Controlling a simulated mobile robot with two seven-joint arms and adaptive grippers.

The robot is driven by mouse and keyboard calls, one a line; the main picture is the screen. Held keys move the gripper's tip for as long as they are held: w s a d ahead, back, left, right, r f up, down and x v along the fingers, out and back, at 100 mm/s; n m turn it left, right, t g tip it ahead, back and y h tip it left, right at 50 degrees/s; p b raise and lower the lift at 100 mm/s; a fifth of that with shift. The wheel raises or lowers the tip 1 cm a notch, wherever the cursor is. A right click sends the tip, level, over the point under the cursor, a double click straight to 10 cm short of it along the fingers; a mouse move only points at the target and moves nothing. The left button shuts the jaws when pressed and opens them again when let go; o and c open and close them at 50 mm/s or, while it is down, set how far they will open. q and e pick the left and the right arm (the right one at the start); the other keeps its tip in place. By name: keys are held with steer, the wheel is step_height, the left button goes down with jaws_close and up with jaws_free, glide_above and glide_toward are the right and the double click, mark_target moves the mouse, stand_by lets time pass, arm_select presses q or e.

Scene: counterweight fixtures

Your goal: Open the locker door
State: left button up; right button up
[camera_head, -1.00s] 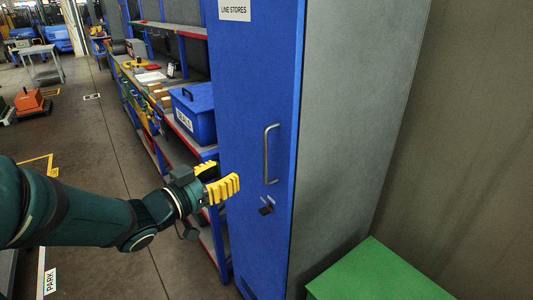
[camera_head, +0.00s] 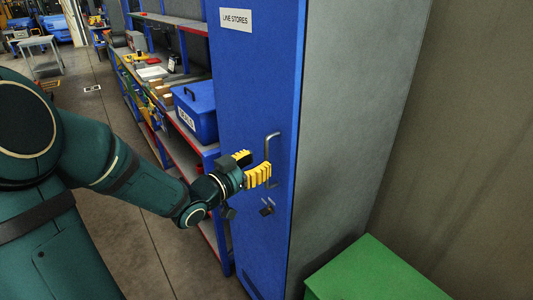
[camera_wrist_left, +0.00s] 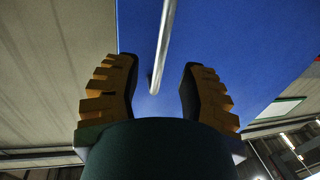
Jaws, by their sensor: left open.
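The blue locker door (camera_head: 245,85) is shut, with a "LINE STORES" label (camera_head: 236,20) near its top. A grey vertical bar handle (camera_head: 267,147) is on the door near its right edge, with a small dark latch (camera_head: 267,207) below it. My left gripper (camera_head: 257,167) is open at the handle, its yellow fingers overlapping the handle's lower half in the head view. In the left wrist view the handle (camera_wrist_left: 162,45) runs between the two open fingers (camera_wrist_left: 158,85), with a gap on both sides. My right gripper is not in view.
A green box (camera_head: 375,270) stands at the locker's right front. Left of the locker is a shelf with a blue lidded bin (camera_head: 196,112) and small items. A grey wall (camera_head: 465,140) is at the right. Open floor (camera_head: 150,250) lies at the left.

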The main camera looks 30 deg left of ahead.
arm_select(q)
steer(key=shift+w+d, duration=0.2)
steer(key=shift+w, duration=0.8)
steer(key=shift+w+d, duration=0.2)
steer(key=shift+w, duration=0.75)
steer(key=shift+o, duration=0.2)
jaws_close()
